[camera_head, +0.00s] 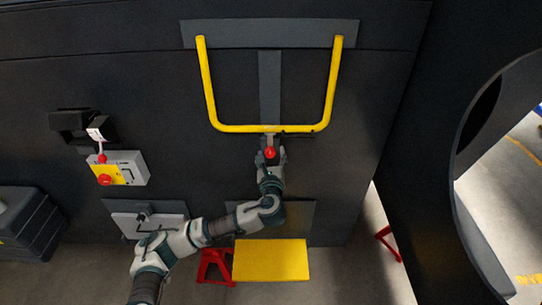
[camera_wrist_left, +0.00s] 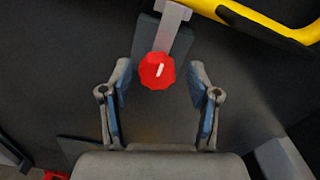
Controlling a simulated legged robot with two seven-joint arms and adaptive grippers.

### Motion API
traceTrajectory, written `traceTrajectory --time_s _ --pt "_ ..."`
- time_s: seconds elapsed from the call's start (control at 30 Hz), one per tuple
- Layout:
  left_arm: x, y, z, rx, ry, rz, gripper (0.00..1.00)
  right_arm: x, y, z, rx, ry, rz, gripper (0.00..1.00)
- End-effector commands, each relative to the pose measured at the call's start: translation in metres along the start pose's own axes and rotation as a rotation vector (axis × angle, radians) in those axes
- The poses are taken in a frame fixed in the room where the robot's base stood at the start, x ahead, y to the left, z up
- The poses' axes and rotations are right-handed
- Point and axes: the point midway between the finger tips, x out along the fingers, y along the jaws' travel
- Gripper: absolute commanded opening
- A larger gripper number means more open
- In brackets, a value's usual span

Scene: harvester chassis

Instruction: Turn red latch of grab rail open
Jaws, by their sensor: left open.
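The red latch (camera_head: 270,153) is a small red knob just below the bottom bar of the yellow grab rail (camera_head: 229,128), on a dark chassis wall. In the left wrist view the red latch (camera_wrist_left: 157,71) is a faceted knob with a white mark, in front of a grey bracket. The yellow rail (camera_wrist_left: 262,22) crosses the top right there. My left gripper (camera_head: 270,157) is at the latch in the head view. In the wrist view my left gripper (camera_wrist_left: 160,72) is open, its fingers on either side of the knob with gaps to both. My right gripper is not in view.
A grey and yellow box with a red button (camera_head: 105,179) is on the wall at left. A yellow step (camera_head: 271,260) and red stands (camera_head: 215,267) are below. A large round opening lies at right. The wall around the latch is mostly clear.

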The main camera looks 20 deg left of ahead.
Motion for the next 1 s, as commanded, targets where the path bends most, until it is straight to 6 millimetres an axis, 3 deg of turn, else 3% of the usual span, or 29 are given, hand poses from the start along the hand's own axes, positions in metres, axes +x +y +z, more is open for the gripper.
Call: traceTrajectory --time_s 0.2,0.43,0.77,1.0 --pt "0.001 0.002 0.000 -0.001 0.000 0.001 0.59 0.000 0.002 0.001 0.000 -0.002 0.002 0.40" --pt "0.001 0.002 0.000 -0.001 0.000 0.001 0.01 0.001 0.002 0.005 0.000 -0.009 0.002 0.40" --pt "0.001 0.002 0.000 -0.036 0.000 0.004 0.01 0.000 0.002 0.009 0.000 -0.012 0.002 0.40" --pt "0.000 0.001 0.001 -0.170 0.002 0.003 0.01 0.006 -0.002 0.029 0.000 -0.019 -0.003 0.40"
